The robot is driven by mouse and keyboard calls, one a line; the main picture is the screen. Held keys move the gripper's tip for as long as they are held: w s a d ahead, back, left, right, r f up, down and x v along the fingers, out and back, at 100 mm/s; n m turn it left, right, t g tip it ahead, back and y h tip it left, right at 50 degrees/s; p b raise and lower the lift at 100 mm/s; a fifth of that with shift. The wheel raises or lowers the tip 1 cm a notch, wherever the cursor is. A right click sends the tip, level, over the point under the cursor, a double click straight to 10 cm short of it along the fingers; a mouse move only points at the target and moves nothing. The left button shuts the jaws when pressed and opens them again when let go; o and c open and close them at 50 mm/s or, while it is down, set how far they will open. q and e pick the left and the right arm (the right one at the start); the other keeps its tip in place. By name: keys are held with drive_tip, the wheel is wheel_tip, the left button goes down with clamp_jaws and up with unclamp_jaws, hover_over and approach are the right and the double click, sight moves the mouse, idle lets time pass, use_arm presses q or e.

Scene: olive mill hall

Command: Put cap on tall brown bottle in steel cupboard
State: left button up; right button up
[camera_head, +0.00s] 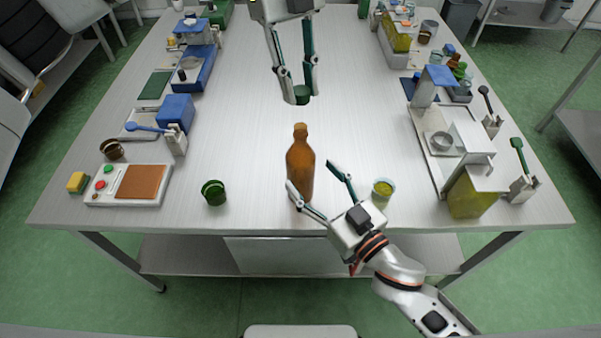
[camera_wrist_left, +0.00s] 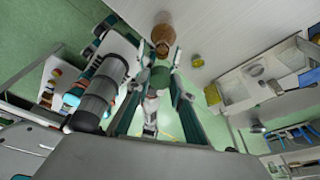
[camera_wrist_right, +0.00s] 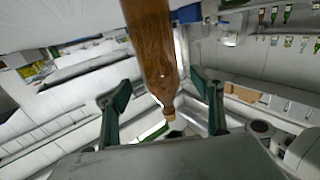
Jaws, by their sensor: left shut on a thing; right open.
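A tall brown bottle (camera_head: 300,165) stands upright and uncapped near the front middle of the table. My left gripper (camera_head: 303,98) is shut on a dark green cap (camera_head: 302,92), held above and beyond the bottle's mouth, apart from it. In the left wrist view the cap (camera_wrist_left: 160,77) sits between the fingertips, with the bottle (camera_wrist_left: 163,32) beyond. My right gripper (camera_head: 311,174) is open at the bottle's lower part. In the right wrist view the bottle (camera_wrist_right: 150,45) shows between the spread fingers, with gaps to both. A pale panel (camera_head: 290,254) shows under the tabletop; I cannot tell if it is the cupboard.
A green cup (camera_head: 214,192) stands left of the bottle and a small glass with yellow-green contents (camera_head: 383,190) stands right, close to my right gripper. A panel with buttons (camera_head: 130,184) and blue boxes line the left. Trays and a scale line the right. The table's centre is clear.

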sight(303, 129)
use_arm(q)
drive_tip(key=shift+c, duration=0.2)
use_arm(e)
drive_tip(key=shift+x, duration=2.65)
drive_tip(key=c, duration=1.7)
use_arm(q)
drive_tip(key=shift+f, duration=2.5)
